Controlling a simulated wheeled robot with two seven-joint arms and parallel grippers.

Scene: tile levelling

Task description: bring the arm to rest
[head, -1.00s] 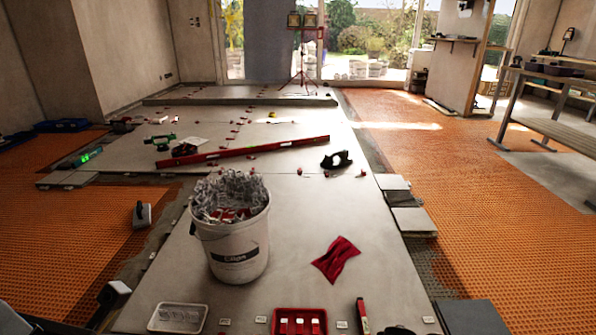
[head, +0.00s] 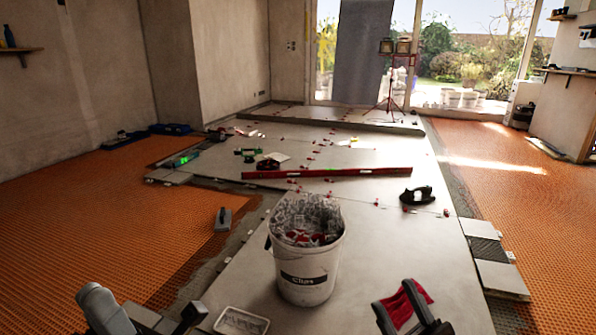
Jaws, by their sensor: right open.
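My right gripper (head: 412,310) is at the bottom right of the head view. Its dark fingers are apart, with a red cloth (head: 407,302) showing between and behind them. I cannot tell whether the fingers touch the cloth. The cloth appears to lie on the tiled floor beside the white bucket. Grey parts of my left arm and gripper (head: 105,308) show at the bottom left edge, cut off by the frame. Its fingertips cannot be made out clearly.
A white bucket (head: 308,274) full of clips stands on the tiles between my arms. A white tray (head: 241,321) lies at the front. A grey trowel-like tool (head: 222,218), a long red level (head: 325,173) and a black suction lifter (head: 417,195) lie farther off. Orange matting (head: 95,225) flanks the tiles.

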